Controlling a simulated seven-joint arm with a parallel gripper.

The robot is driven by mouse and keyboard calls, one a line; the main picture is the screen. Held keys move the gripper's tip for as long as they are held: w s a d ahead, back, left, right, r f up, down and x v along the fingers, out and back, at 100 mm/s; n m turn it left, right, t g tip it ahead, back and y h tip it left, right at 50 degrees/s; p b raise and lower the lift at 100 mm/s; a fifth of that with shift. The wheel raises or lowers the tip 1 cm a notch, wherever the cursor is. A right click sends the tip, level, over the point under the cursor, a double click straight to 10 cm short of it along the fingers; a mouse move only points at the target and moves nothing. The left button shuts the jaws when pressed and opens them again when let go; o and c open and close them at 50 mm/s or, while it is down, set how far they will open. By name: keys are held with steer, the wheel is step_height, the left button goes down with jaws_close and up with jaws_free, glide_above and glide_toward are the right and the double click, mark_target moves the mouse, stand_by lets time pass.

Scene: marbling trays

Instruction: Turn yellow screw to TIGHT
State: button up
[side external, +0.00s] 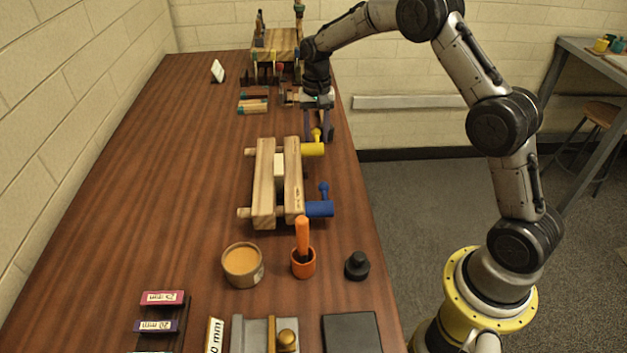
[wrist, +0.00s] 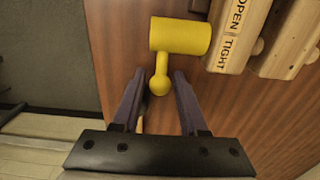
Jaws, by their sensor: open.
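The yellow screw (side external: 313,149) is on the right side of a wooden two-jaw clamp (side external: 264,190), at its far end. In the wrist view the yellow screw (wrist: 180,36) shows a thick cylinder head with a ball-ended lever (wrist: 160,84) pointing toward my gripper. The clamp's jaw (wrist: 233,30) carries the printed words OPEN and TIGHT beside the screw. My gripper (side external: 318,136) is above the yellow screw in the side view. In the wrist view my gripper (wrist: 156,92) is open, with its fingers on either side of the lever's ball; contact cannot be told.
A blue screw (side external: 319,208) is at the clamp's near end, and a pale block (side external: 280,170) sits between the jaws. A tan pot (side external: 242,265), an orange cup (side external: 303,262) and a black knob (side external: 357,265) stand nearer. A wooden rack (side external: 277,42) stands behind.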

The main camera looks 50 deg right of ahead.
jaws_close()
steer(key=shift+f, duration=0.1)
steer(key=shift+f, duration=0.1)
jaws_free()
stand_by(0.3)
